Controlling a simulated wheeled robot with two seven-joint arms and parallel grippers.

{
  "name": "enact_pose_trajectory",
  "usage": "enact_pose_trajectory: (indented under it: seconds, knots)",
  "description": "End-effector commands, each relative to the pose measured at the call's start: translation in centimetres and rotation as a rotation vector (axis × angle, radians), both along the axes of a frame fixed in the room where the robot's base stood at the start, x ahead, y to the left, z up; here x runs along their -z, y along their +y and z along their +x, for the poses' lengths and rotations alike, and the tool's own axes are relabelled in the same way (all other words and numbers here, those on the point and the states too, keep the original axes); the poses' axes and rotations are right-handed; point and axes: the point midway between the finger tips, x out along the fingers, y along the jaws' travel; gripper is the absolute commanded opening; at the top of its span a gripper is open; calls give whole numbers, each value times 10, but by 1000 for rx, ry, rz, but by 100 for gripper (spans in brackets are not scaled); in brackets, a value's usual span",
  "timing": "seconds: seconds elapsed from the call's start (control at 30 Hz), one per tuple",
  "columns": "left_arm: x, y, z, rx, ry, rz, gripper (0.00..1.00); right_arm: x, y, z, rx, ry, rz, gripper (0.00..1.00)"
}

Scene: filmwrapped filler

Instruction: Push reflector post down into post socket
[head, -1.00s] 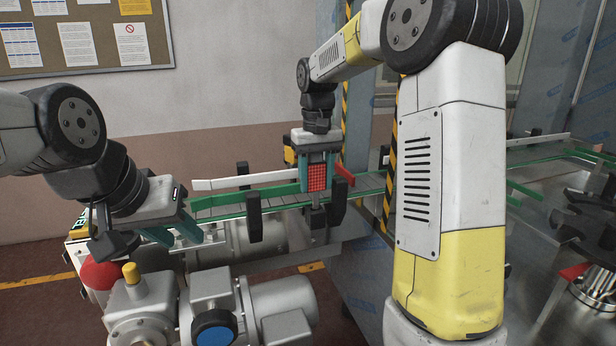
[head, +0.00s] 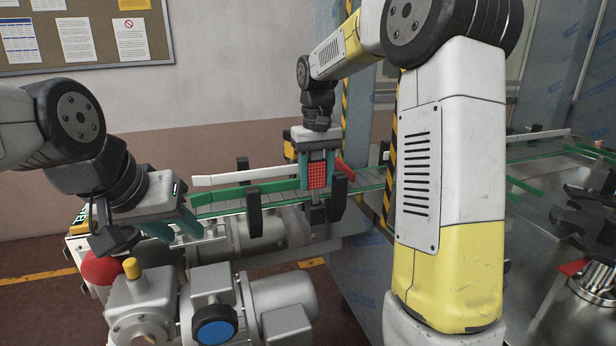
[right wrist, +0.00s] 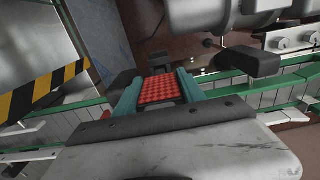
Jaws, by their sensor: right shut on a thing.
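The reflector post, with a red gridded reflector face (head: 317,175), is upright at the near rail of the conveyor. It also shows between the fingers in the right wrist view (right wrist: 160,89). My right gripper (head: 317,178) points down and is shut on the post, one teal finger on each side. The post socket (head: 318,212) appears as a dark bracket directly below the reflector; how deep the post sits in it is hidden. My left gripper (head: 180,226) is at the left, apart from the post, with its teal fingers spread and nothing visible between them.
The green-railed conveyor (head: 222,198) runs behind and to both sides of the post. Dark brackets (head: 254,212) stand along its near rail. Grey motors with a blue-capped knob (head: 214,332) and a red mushroom button (head: 101,268) lie below the left gripper. A striped column (head: 391,165) stands right of the post.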

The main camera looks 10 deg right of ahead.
Motion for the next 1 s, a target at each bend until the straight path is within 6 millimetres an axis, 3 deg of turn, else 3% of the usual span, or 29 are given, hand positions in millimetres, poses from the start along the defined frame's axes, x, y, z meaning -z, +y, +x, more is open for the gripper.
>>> enact_pose_trajectory:
  seconds: [0.3, 0.33, 0.43, 0.77, 1.0]
  knots:
    - [0, 0, 0, 0, 0, 0, 36, 2, 0, 0, 0, 1, 0, 0]
    - [0, 0, 0, 0, 0, 0, 36, 2, 0, 0, 0, 2, 0, 51]
    - [0, 0, 0, 0, 0, 0, 36, 2, 0, 0, 0, 2, 0, 71]
    - [0, 0, 0, 0, 0, 0, 36, 0, 0, 0, 0, 1, 0, 73]
    - [0, 0, 0, 0, 0, 0, 36, -31, 0, 1, 0, -3, 1, 73]
